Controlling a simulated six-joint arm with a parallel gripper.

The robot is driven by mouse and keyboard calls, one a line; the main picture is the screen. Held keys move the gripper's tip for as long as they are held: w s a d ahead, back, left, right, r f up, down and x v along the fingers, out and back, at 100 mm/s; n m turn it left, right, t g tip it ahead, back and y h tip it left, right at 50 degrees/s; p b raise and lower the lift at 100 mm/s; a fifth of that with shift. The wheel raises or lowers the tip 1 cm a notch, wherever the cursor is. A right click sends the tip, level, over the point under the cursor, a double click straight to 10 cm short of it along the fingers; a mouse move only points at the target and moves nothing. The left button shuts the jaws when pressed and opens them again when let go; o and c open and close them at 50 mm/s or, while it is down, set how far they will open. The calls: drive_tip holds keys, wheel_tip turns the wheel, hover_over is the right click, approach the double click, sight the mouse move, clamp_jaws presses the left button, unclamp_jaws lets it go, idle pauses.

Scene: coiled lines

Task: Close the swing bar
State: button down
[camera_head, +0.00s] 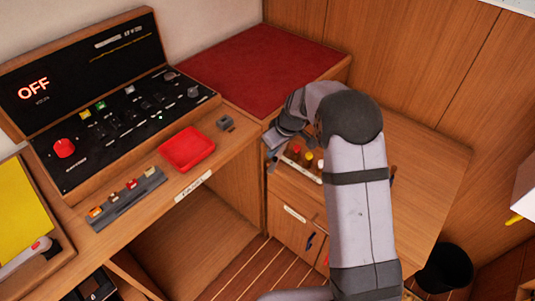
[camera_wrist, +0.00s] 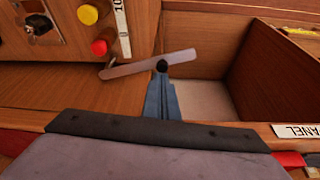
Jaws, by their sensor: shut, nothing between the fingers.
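The swing bar (camera_wrist: 135,66) appears in the wrist view as a pale grey-lilac flat bar, slightly tilted, with its right end higher. Its right part lies across the front of an open wooden compartment, and its left end lies over the wooden face. My gripper (camera_wrist: 162,72) is shut and empty, its blue-grey fingers narrowing to a dark tip that overlaps the bar right of its middle. I cannot tell whether they touch. In the head view my gripper (camera_head: 271,163) is at the left edge of the wooden cabinet (camera_head: 290,190); I cannot make out the bar there.
A white strip with red and yellow knobs (camera_wrist: 99,47) is close left of the bar, near a metal toggle switch (camera_wrist: 38,24). The open compartment (camera_wrist: 205,95) looks empty. The head view shows a control panel (camera_head: 110,110), a red tray (camera_head: 188,149) and a black bin (camera_head: 445,268).

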drive_tip(key=shift+w+d+n+g+y, duration=0.2)
drive_tip(key=shift+d+n+g, duration=0.4)
drive_tip(key=shift+d+n, duration=1.45)
drive_tip(key=shift+w+d+n+g+y, duration=0.1)
drive_tip(key=shift+d+n+g+y, duration=0.4)
drive_tip(key=shift+d+n, duration=1.5)
drive_tip(key=shift+w+d+n+g+y, duration=0.15)
drive_tip(key=shift+d+n+g, duration=0.55)
drive_tip(key=shift+d+n, duration=1.35)
drive_tip(key=shift+d+m, duration=0.4)
drive_tip(key=p+v, duration=0.9)
drive_tip(key=v, duration=0.1)
drive_tip(key=shift+w+a, duration=0.15)
drive_tip(key=shift+w, duration=0.2)
